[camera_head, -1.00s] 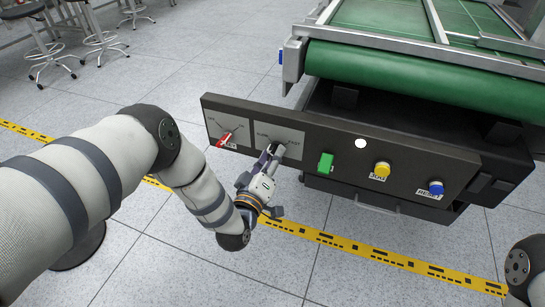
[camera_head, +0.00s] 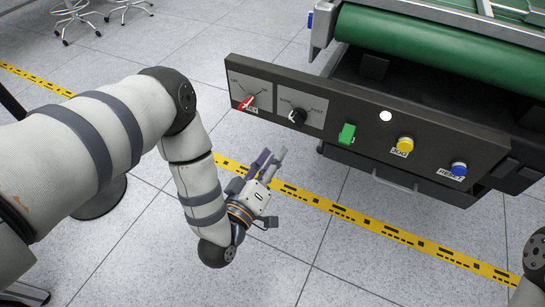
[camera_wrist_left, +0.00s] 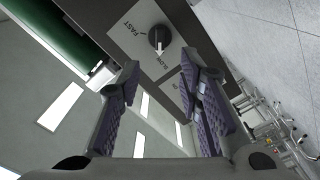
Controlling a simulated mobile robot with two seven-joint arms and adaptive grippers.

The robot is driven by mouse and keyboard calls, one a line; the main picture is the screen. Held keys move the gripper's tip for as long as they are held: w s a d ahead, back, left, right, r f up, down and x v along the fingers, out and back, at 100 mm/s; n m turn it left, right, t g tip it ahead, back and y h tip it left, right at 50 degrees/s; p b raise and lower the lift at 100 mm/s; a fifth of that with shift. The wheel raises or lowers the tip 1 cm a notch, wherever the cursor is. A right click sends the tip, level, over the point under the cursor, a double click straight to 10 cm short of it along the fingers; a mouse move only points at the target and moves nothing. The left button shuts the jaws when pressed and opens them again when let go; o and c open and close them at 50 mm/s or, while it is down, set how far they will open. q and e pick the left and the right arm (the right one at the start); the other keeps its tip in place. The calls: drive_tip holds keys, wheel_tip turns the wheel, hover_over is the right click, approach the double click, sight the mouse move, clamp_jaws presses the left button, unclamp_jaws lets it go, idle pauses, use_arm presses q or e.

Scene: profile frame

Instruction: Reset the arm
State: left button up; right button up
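My left gripper (camera_head: 268,162) is in front of and below the dark control panel (camera_head: 360,131), clear of it. Its two fingers are apart with nothing between them; the left wrist view also shows the open fingers (camera_wrist_left: 163,88). The black speed knob (camera_head: 297,117) on its grey plate is beyond the fingertips, and it shows in the wrist view (camera_wrist_left: 158,38) near the FAST and SLOW words. A red switch (camera_head: 246,102) is to its left. My right gripper is not in view; only part of my right arm shows at the right edge.
The panel also carries a green switch (camera_head: 346,133), a white button (camera_head: 386,116), a yellow button (camera_head: 405,145) and a blue button (camera_head: 459,169). A green conveyor belt (camera_head: 420,45) is behind it. Yellow tape (camera_head: 360,222) crosses the open tiled floor. Stools stand at the far left.

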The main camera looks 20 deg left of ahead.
use_arm(q)
drive_tip(key=shift+f, duration=0.1)
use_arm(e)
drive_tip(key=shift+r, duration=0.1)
use_arm(q)
drive_tip(key=s+d+f+m+g+h+p, duration=0.1)
drive_tip(key=s+f+m+g+p, duration=0.2)
drive_tip(key=s+g, duration=0.3)
drive_tip(key=s+d+f+m+g+h+p, duration=0.1)
drive_tip(key=s+f+m+g+p, duration=0.15)
drive_tip(key=s, duration=0.55)
drive_tip(key=s+a+r+m+g+y+p, duration=0.1)
drive_tip(key=s+g, duration=0.3)
drive_tip(key=s, duration=0.5)
drive_tip(key=s+a+r+m+g+p, duration=0.1)
drive_tip(key=s+a+r+g, duration=0.2)
drive_tip(key=s, duration=0.5)
drive_tip(key=s+a+r+m+g+y+p, duration=0.1)
drive_tip(key=s+a+r+m+g+p, duration=0.1)
drive_tip(key=s+g, duration=0.3)
drive_tip(key=s+a, duration=0.1)
drive_tip(key=s, duration=0.3)
drive_tip(key=shift+s+y, duration=0.3)
drive_tip(key=shift+s, duration=0.05)
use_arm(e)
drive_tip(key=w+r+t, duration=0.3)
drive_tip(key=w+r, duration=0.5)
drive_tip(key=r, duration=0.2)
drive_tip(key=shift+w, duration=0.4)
